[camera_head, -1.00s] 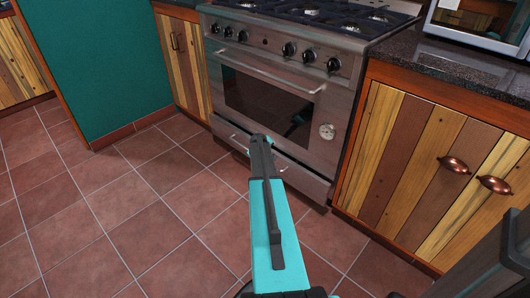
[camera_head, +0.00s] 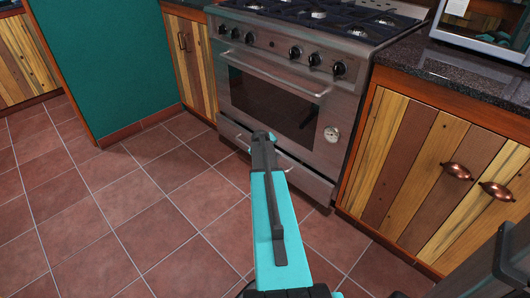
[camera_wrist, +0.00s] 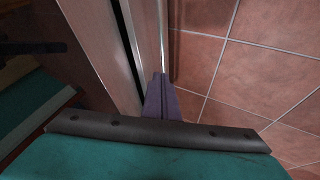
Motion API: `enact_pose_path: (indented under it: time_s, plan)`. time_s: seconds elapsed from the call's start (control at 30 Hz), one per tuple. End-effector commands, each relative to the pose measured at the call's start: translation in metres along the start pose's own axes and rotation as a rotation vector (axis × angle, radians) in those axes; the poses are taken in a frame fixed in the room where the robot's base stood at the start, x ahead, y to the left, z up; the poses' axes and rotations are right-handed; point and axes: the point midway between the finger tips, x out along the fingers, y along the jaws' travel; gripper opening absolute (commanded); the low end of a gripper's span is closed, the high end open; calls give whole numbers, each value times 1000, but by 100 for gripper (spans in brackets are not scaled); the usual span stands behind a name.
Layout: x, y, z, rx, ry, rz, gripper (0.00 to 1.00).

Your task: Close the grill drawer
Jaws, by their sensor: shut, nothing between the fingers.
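The grill drawer (camera_head: 312,185) is the low steel panel with a bar handle at the bottom of the stove (camera_head: 345,120), below the oven door (camera_head: 270,97). It appears to stand out slightly from the stove front. My gripper (camera_head: 263,138) is shut and empty, and in the head view it overlaps the middle of the drawer, hiding part of the front and handle. In the wrist view the shut fingers (camera_wrist: 161,92) point at a metal edge that looks like the drawer front (camera_wrist: 150,35). I cannot tell whether they touch it.
Wooden cabinets (camera_head: 425,165) with copper handles stand right of the stove, under a dark counter (camera_head: 470,70). A narrow cabinet (camera_head: 187,60) and a green wall (camera_head: 100,65) are on the left. The tiled floor (camera_head: 120,210) in front is clear.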

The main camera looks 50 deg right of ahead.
Motion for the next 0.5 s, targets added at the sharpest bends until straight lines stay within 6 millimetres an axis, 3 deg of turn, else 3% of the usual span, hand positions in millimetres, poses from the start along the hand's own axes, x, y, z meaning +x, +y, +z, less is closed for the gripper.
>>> enact_pose_path:
  time_s: [0.33,0.5]
  plan:
    - [-2,0,0,0,0,0,0]
    - [-2,-7,1,-1,-4,-8,27]
